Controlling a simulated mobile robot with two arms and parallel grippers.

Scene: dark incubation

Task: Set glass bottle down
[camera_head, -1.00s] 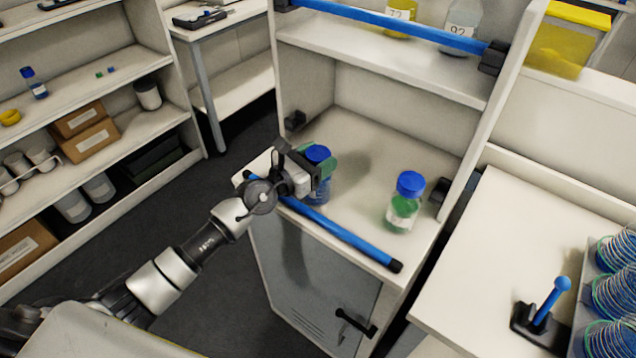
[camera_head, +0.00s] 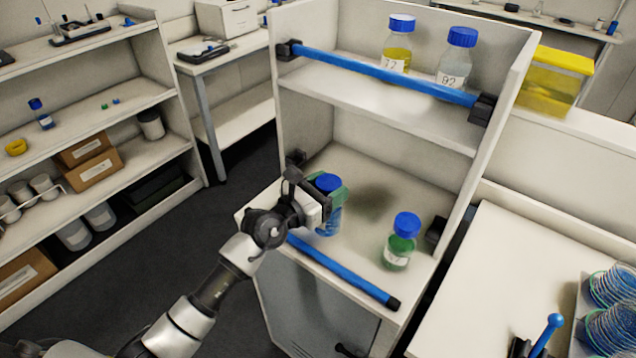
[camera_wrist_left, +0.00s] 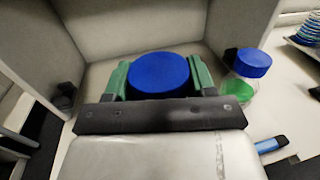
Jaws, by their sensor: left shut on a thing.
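A glass bottle with a blue cap and blue contents (camera_head: 331,222) is at the left of the cabinet's lower shelf (camera_head: 365,246). My left gripper (camera_head: 332,194) is shut on it just below the cap, and the bottle is upright. In the left wrist view the blue cap (camera_wrist_left: 160,74) sits between the green finger pads. The bottle's base is low behind the blue bar, and I cannot tell whether it touches the shelf. My right gripper is not in view.
A blue-capped bottle with green liquid (camera_head: 398,246) stands to the right on the same shelf. A blue bar (camera_head: 340,271) runs along the front edge. Free room lies behind the two lower bottles.

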